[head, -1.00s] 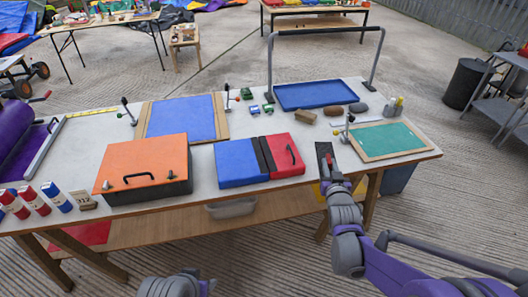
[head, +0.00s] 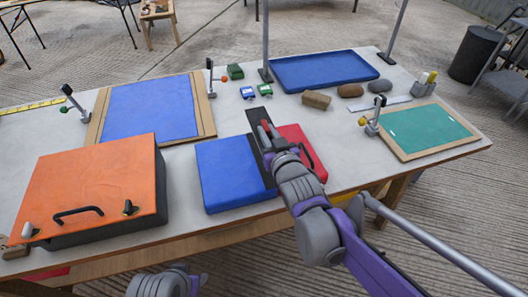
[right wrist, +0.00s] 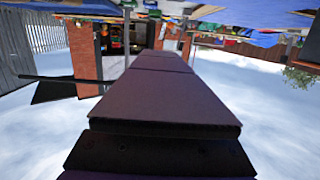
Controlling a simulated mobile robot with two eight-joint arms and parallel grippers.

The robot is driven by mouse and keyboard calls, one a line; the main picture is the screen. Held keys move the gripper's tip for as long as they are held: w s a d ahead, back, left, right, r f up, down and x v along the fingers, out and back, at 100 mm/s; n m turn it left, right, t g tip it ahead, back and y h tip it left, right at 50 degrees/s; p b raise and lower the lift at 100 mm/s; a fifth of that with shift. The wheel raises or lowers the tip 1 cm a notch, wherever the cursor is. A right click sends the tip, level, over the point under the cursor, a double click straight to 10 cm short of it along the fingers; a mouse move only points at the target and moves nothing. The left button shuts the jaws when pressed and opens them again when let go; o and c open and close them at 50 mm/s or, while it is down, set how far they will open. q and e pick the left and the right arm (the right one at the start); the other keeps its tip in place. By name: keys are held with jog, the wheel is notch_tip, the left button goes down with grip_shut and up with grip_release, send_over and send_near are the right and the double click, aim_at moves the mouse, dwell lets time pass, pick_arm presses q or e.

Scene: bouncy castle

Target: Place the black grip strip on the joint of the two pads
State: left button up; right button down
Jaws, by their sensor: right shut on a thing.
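The blue pad (head: 225,175) and the red pad (head: 306,157) lie side by side on the white table, with a dark band along their joint. My right gripper (head: 268,135) is shut on the black grip strip (head: 256,124), over the far part of the joint. The strip also fills the middle of the right wrist view (right wrist: 165,95), reaching away from the dark fingers. I cannot tell whether the strip touches the pads. My right wrist hides part of the red pad and joint. Only a grey part of my left arm shows at the bottom; its fingers are out of view.
An orange-topped box (head: 85,185) with a black handle stands left of the pads.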

jog(key=shift+s+d+f+b, duration=0.1)
jog(key=shift+f+b, duration=1.1)
jog(key=shift+f, duration=2.95)
